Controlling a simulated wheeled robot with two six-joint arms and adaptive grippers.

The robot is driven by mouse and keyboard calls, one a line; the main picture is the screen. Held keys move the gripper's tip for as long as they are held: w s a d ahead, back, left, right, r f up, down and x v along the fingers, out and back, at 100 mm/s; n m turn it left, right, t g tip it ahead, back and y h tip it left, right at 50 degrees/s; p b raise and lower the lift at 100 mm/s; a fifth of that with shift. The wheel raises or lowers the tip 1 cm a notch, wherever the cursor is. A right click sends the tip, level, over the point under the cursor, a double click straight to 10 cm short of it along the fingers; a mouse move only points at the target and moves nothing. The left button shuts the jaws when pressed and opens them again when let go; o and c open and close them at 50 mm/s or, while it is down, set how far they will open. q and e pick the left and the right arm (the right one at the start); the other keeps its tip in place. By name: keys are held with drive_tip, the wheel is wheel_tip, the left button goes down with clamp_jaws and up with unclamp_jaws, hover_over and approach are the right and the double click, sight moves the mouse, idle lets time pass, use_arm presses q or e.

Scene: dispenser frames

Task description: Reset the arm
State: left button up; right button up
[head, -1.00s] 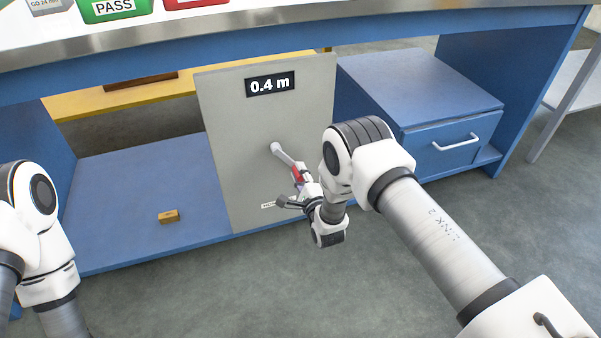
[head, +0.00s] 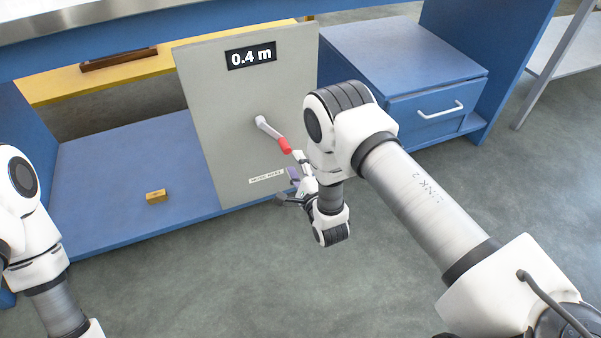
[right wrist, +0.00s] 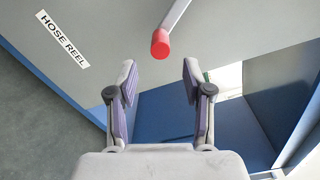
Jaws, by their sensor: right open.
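A grey panel (head: 225,110) marked "0.4 m" stands upright under the workbench. It carries a crank arm (head: 265,126) with a red-tipped handle (head: 285,146) pointing down to the right. My right gripper (head: 292,190) is in front of the panel's lower right part, just below the red handle, partly hidden by its own arm. In the right wrist view the jaws (right wrist: 158,85) are spread and empty, and the red handle end (right wrist: 160,44) lies beyond the fingertips, apart from them. My left arm shows at the left edge; its gripper is out of view.
A "HOSE REEL" label (right wrist: 62,38) is on the panel. A small orange-brown block (head: 156,196) lies on the blue lower shelf (head: 110,165) at left. A blue drawer cabinet (head: 430,105) stands right of the panel. The grey floor in front is clear.

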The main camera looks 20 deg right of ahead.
drive_tip(key=s, duration=0.4)
